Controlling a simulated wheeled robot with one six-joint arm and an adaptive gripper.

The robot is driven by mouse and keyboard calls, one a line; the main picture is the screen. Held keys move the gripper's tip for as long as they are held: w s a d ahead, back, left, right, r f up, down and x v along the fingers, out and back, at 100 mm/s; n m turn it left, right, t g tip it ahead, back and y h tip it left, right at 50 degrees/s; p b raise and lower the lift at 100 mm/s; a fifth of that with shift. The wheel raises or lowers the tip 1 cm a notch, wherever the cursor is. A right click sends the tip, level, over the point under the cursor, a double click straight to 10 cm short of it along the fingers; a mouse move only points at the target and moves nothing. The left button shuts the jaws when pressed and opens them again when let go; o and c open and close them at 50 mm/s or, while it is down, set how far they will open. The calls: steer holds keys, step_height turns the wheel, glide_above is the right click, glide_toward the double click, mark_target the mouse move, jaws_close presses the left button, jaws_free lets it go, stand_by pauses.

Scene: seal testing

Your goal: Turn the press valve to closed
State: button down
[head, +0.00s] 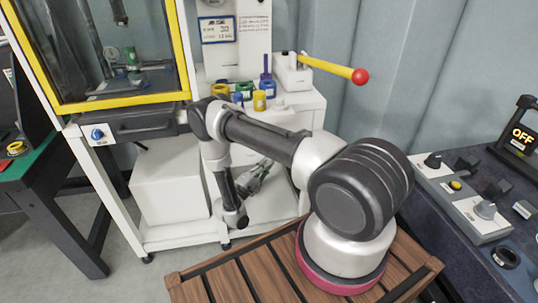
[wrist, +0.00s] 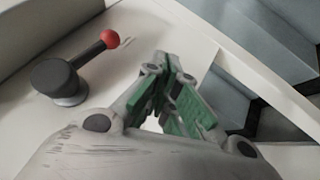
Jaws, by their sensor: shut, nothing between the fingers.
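In the wrist view, a lever valve with a dark grey round hub (wrist: 60,80), a short dark arm and a red ball end (wrist: 110,38) is mounted on a white surface, left of my gripper (wrist: 166,72). I take it for the press valve; no label on it shows. The lever points up and right, toward a small faint mark. My gripper's green fingers are shut and empty, apart from the lever. In the head view, my gripper (head: 262,172) is low in front of the white press stand; I cannot make out the valve there.
A press cabinet with a yellow-framed window (head: 120,101) and a blue knob (head: 97,133) stands at left. A yellow lever with a red ball (head: 360,76) juts out above my arm. A control box (head: 465,198) and a lit OFF display (head: 522,135) are at right.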

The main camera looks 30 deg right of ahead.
steer(key=shift+s+a+f, duration=0.2)
steer(key=shift+s+f, duration=0.25)
steer(key=shift+f, duration=0.3)
steer(key=shift+s+a+f, duration=0.2)
steer(key=shift+s+f, duration=0.25)
steer(key=shift+f, duration=0.25)
